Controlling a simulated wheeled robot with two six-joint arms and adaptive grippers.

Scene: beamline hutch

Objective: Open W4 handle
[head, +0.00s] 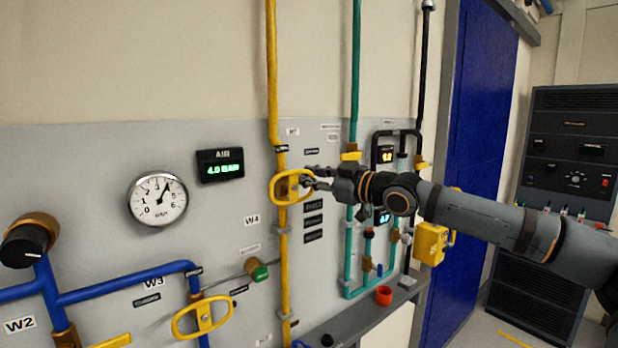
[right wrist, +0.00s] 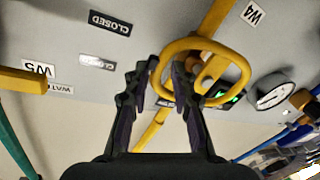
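The W4 handle is a yellow oval ring (head: 291,187) on the vertical yellow pipe (head: 272,75), right of the W4 label (head: 251,220). In the right wrist view the ring (right wrist: 205,43) is seen upside down, with the W4 label (right wrist: 253,13) at the top right. My right gripper (head: 311,180) reaches the ring's right end. In the right wrist view its fingertips (right wrist: 164,70) stand on both sides of the ring's rim, drawn in close to it. The contact faces are partly hidden. My left gripper is not in view.
A CLOSED label (right wrist: 110,22) is on the panel nearby. A pressure gauge (head: 157,199) and a 4.0 bar display (head: 220,165) lie left. Another yellow oval handle (head: 203,317) sits lower left. Green pipes (head: 354,75) and a grey shelf (head: 345,325) with a red cup (head: 384,295) are right.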

